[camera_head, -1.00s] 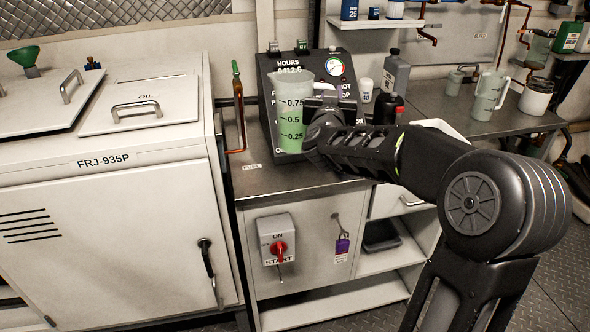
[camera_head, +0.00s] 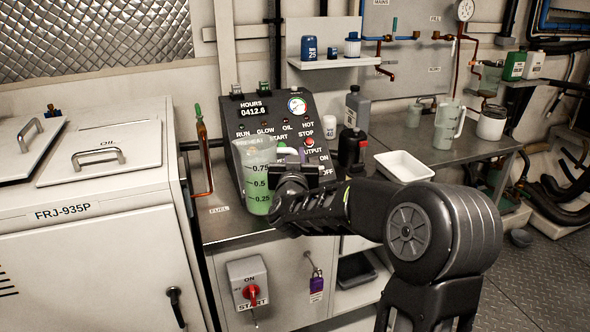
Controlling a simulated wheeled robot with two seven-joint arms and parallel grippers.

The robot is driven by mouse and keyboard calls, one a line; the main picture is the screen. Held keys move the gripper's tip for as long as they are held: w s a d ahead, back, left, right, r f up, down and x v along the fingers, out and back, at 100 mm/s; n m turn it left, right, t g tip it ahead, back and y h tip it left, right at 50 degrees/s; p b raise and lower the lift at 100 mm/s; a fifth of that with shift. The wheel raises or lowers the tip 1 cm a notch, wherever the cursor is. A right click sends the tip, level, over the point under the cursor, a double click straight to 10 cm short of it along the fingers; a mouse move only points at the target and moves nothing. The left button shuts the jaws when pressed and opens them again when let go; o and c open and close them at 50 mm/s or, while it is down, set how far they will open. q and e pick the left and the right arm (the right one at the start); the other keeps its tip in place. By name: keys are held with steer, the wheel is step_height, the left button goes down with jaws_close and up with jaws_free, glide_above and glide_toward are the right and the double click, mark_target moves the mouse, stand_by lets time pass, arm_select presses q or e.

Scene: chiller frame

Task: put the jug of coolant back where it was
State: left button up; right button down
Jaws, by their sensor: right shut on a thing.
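The jug of coolant (camera_head: 257,183) is a clear measuring jug with green liquid and marks at 0.25, 0.5 and 0.75. It is upright in front of the left part of the black control panel (camera_head: 303,110). My right gripper (camera_head: 289,172) is shut on the jug at its right, handle side, and hides part of the handle. The jug is over the grey counter (camera_head: 224,228); I cannot tell whether its base touches it. My left gripper is not in view.
A similar empty-looking jug (camera_head: 448,125) and a white bucket (camera_head: 492,122) stand on the right bench. A white tray (camera_head: 404,167), a grey bottle (camera_head: 357,108) and a dark bottle (camera_head: 352,148) are right of the panel. A white cabinet (camera_head: 90,240) stands left.

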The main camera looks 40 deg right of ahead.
steer(key=shift+f, duration=1.75)
steer(key=shift+f+b, duration=0.2)
steer(key=shift+b, duration=0.2)
steer(key=c, duration=1.4)
jaws_free()
steer(key=v, duration=1.2)
steer(key=shift+r, duration=0.15)
